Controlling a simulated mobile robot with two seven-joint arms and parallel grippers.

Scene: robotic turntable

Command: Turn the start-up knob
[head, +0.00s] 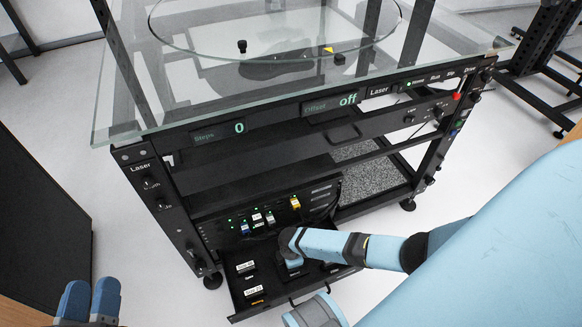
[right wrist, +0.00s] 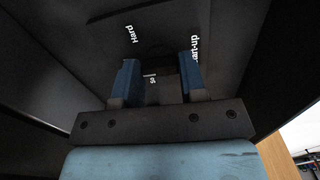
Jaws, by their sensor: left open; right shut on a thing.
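The start-up knob (right wrist: 169,88) is a dark block between the fingers of my right gripper (right wrist: 161,72) in the right wrist view. The blue fingers are shut on it, one on each side. A white label ending in "art-up" (right wrist: 194,48) is partly hidden by the right finger. In the head view my right arm reaches down to the pulled-out lower drawer (head: 262,303), and its hand (head: 292,255) covers the knob. My left gripper (head: 91,292) is open and empty at the bottom left, away from the rack.
A "Hard" label (right wrist: 131,34) shows on the panel in the right wrist view. The black rack carries a glass top (head: 200,90), a "Steps 0" display (head: 218,132) and an "Offset off" display (head: 330,104). A panel with coloured switches (head: 262,218) stands behind the drawer.

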